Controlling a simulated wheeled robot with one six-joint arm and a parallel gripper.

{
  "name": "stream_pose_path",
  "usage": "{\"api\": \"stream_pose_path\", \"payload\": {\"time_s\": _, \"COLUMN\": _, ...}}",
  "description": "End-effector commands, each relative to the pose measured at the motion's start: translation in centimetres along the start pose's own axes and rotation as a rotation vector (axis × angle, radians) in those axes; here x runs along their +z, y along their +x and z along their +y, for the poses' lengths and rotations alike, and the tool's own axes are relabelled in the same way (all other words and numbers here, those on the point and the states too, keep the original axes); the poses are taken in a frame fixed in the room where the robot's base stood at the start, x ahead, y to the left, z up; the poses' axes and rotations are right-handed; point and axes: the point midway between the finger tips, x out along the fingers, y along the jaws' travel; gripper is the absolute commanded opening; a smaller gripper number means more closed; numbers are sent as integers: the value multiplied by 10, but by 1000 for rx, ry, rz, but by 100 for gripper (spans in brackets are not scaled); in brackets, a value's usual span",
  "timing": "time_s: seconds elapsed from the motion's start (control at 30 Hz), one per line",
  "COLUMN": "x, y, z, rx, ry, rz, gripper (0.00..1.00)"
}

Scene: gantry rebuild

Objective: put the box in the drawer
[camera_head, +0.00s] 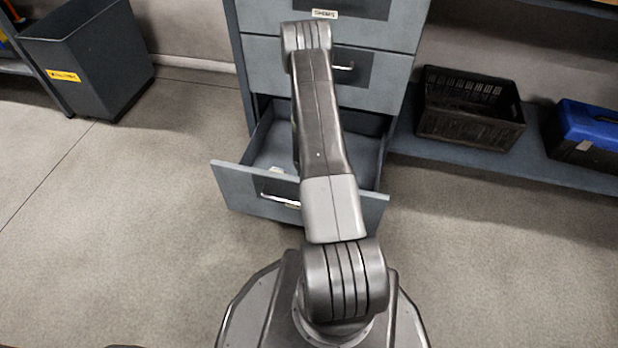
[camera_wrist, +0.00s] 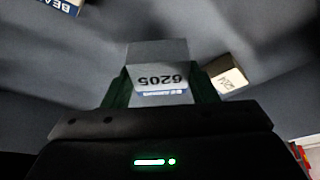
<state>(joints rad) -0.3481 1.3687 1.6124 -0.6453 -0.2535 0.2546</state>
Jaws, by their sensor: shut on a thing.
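The box (camera_wrist: 157,52), grey and white with an upside-down "6205" label, is between the dark green fingers of my gripper (camera_wrist: 160,82) in the wrist view. The gripper is shut on it. In the head view my own arm hides the gripper and the held box. The bottom drawer (camera_head: 232,184) of the grey cabinet is pulled open in the head view. My arm reaches over it. A small pale thing (camera_head: 277,170) shows inside the drawer near its front. I cannot tell how high the held box is above the surface below.
A second small labelled box (camera_wrist: 228,80) is close to the right finger, and another (camera_wrist: 62,5) is at the top left of the wrist view. A dark bin (camera_head: 95,65) stands left. A black crate (camera_head: 470,122) and a blue case (camera_head: 590,125) are on the right shelf.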

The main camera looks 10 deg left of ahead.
Motion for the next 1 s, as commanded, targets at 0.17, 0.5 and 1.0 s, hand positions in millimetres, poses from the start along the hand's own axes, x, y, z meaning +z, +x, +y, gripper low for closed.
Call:
{"api": "stream_pose_path", "payload": {"time_s": 0.17, "x": 11, "y": 26, "z": 0, "rx": -1, "ry": -1, "rz": -2, "gripper": 27}}
{"api": "stream_pose_path", "payload": {"time_s": 0.5, "x": 13, "y": 31, "z": 0, "rx": 0, "ry": 0, "rz": -1, "gripper": 27}}
{"api": "stream_pose_path", "payload": {"time_s": 1.0, "x": 14, "y": 32, "z": 0, "rx": 0, "ry": 0, "rz": -1, "gripper": 74}}
